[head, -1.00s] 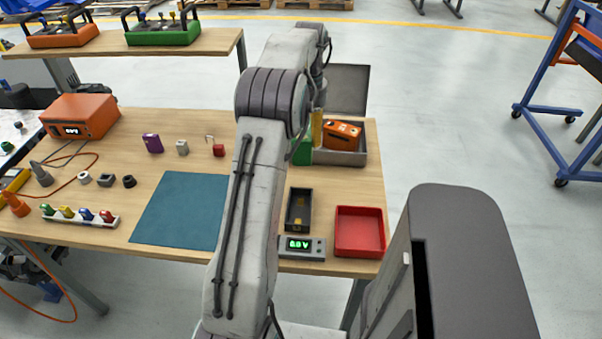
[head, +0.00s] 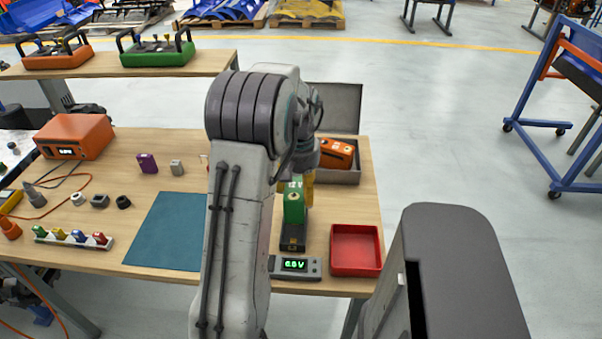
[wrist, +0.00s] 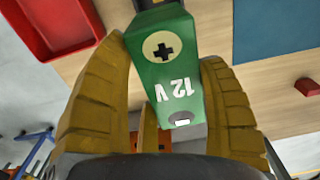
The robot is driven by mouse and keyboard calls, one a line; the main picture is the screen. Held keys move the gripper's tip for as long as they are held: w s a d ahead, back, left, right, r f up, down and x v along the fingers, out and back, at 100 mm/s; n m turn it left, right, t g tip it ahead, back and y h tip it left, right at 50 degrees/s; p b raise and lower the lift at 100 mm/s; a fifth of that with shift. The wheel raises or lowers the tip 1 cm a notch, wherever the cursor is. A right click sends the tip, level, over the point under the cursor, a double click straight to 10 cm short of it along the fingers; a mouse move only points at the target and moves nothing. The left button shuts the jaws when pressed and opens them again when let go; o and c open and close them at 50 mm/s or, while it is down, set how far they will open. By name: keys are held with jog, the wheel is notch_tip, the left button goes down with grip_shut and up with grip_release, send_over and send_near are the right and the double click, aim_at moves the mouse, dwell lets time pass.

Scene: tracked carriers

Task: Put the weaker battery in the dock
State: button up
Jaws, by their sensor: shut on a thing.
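A green battery (head: 293,207) marked "12 V" is held upright in my gripper (head: 298,190). In the wrist view the yellow fingers of my gripper (wrist: 165,62) press on both sides of the green battery (wrist: 172,85), with its round plus terminal showing. The black dock (head: 293,242) is on the table, joined to a grey meter (head: 295,267) with a green voltage readout. The battery covers the dock's back part; I cannot tell whether it is above it or inside it. An orange battery (head: 336,153) lies in a grey case at the back.
The grey case (head: 345,177) has its lid open. A red tray (head: 355,269) is right of the dock. A teal mat (head: 165,230) lies left of my arm. An orange meter box (head: 75,136) and small blocks stand further left.

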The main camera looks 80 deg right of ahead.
aim_at(298, 194)
jog(key=shift+a+f+p, duration=0.25)
jog(key=shift+a+f, duration=0.15)
jog(key=shift+a, duration=0.3)
jog(key=shift+a+f+p, duration=0.2)
jog(key=shift+a+f, duration=0.15)
jog(key=shift+a, duration=0.3)
jog(key=shift+a+f+p, duration=0.2)
jog(key=shift+f+p, duration=0.95)
jog(key=shift+f, duration=0.95)
jog(key=o, duration=1.3)
jog(key=shift+d, duration=0.1)
jog(key=shift+p, duration=0.3)
